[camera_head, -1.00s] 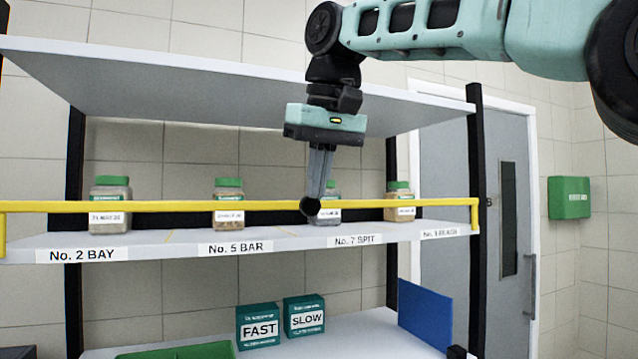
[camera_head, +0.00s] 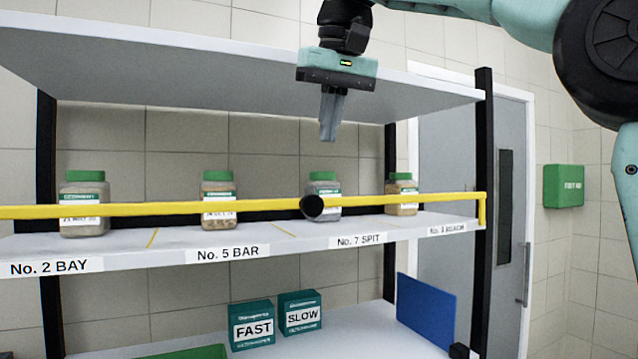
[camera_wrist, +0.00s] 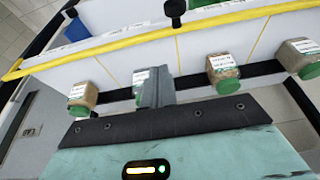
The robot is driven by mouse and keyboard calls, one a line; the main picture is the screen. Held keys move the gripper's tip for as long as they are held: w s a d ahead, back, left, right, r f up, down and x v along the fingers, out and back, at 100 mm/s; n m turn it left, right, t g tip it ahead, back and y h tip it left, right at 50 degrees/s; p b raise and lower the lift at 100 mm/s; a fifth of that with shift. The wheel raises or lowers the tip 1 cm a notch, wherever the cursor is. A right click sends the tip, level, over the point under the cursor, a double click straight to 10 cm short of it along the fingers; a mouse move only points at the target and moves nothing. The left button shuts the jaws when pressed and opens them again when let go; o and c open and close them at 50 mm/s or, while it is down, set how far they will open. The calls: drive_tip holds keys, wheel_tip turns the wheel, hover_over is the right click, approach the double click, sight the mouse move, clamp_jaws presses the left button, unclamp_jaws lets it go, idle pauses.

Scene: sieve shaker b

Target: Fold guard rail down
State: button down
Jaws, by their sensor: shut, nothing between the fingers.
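The yellow guard rail (camera_head: 255,208) runs across the front of the shelf, raised in front of the jars. Its black knob (camera_head: 312,207) sits on the rail near the No. 7 SPIT label. In the wrist view the rail (camera_wrist: 130,40) crosses the upper part, with the knob (camera_wrist: 175,8) at the top edge. My gripper (camera_head: 328,138) is shut and empty, pointing down, above the rail and apart from the knob. In the wrist view my gripper (camera_wrist: 156,75) points toward the shelf and covers part of one jar.
Several green-lidded jars, such as the No. 2 BAY jar (camera_head: 84,205) and the No. 5 BAR jar (camera_head: 219,190), stand behind the rail. An upper shelf (camera_head: 200,75) overhangs them. FAST (camera_head: 253,325) and SLOW (camera_head: 301,310) boxes and a blue panel (camera_head: 427,312) are below.

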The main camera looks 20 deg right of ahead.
drive_tip(key=shift+f, duration=0.15)
drive_tip(key=x, duration=0.9)
drive_tip(key=shift+w+f+p, duration=0.2)
drive_tip(key=shift+f+p, duration=0.1)
drive_tip(key=shift+f, duration=0.05)
